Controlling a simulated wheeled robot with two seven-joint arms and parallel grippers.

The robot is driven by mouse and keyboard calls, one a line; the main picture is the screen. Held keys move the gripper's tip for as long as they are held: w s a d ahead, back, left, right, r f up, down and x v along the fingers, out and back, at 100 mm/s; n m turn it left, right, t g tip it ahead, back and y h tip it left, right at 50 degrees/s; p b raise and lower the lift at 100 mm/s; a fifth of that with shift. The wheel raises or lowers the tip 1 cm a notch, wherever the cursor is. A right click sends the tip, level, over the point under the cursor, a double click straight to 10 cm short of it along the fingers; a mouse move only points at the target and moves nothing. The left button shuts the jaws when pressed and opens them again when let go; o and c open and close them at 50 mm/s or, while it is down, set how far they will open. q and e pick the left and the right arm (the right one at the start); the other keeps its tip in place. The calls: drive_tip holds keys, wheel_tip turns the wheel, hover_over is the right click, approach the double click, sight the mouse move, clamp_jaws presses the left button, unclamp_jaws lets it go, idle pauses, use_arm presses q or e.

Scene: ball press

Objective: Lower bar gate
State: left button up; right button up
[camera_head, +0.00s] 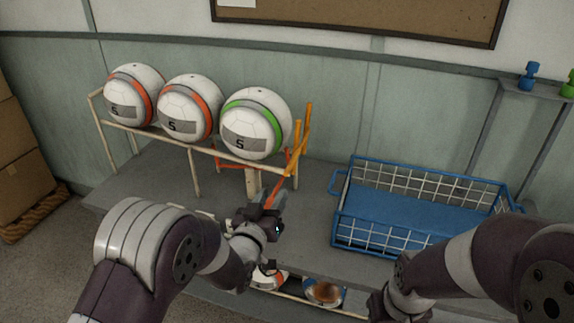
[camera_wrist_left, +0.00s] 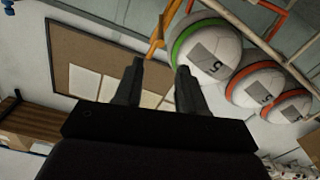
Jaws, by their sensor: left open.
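The bar gate (camera_head: 303,130) is an orange bar at the right end of the ball rack, next to the ball with the green band. It stands up at a slant. My left gripper (camera_head: 272,200) is open at the bar's lower end. In the left wrist view the orange bar (camera_wrist_left: 158,36) shows just beyond the gap between the fingertips of my left gripper (camera_wrist_left: 160,68). I cannot tell whether it lies between the fingers. My right gripper (camera_head: 385,302) is at the lower right, mostly hidden by its own arm.
Three white balls, two with orange bands (camera_head: 190,108) and one with a green band (camera_head: 256,122), sit on the cream rack (camera_head: 150,133). A blue wire basket (camera_head: 400,215) stands on the grey table to the right. More balls (camera_head: 322,292) lie on a lower rail in front.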

sight(289, 167)
use_arm(q)
drive_tip(key=x, duration=0.5)
drive_tip(key=p+x, duration=0.1)
drive_tip(key=x, duration=0.5)
drive_tip(key=shift+d+f, duration=0.1)
drive_tip(key=shift+f, duration=0.15)
drive_tip(key=shift+w+d+f, duration=0.15)
drive_tip(key=shift+w+d, duration=0.05)
drive_tip(key=shift+w, duration=0.45)
drive_tip(key=shift+s, duration=0.1)
clamp_jaws()
